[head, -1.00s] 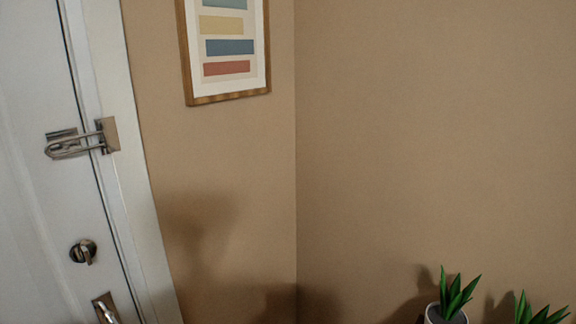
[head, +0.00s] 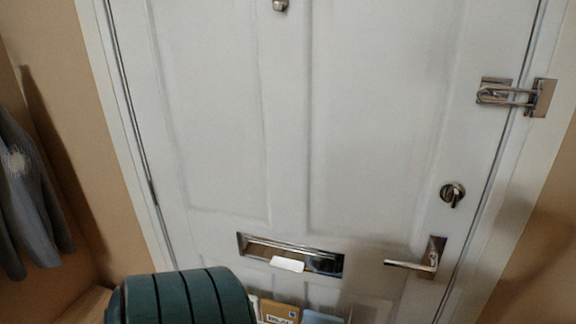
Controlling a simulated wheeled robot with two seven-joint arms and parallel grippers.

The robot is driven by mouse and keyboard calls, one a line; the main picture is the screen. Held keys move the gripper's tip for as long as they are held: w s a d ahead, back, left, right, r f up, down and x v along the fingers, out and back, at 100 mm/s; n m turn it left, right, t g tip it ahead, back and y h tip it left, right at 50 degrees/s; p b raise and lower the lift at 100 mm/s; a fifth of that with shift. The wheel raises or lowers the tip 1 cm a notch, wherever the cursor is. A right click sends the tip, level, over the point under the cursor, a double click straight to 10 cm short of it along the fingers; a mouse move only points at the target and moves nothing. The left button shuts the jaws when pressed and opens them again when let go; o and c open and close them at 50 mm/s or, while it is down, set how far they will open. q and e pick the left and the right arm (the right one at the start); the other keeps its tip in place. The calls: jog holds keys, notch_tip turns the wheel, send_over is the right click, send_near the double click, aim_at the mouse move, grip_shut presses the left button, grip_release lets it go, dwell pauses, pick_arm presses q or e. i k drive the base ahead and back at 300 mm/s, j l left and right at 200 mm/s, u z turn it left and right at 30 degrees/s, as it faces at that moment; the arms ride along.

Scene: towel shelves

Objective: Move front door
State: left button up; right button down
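The white panelled front door (head: 395,120) fills most of the head view and looks shut in its frame. Its lever handle (head: 415,262) is at the lower right. A round thumb-turn lock (head: 452,194) sits above the handle. A metal swing-bar latch (head: 515,96) spans from the door to the frame at the upper right. A mail slot (head: 290,255) with a white paper in it is low in the middle. Neither of my grippers is in view.
A dark green, ribbed rounded object (head: 185,298) stands low in front of the door at the left. Small parcels or letters (head: 282,313) lie at the bottom edge. Grey clothing (head: 28,190) hangs at the left wall.

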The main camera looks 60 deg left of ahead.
aim_at(343, 131)
jog(key=u, duration=1.9)
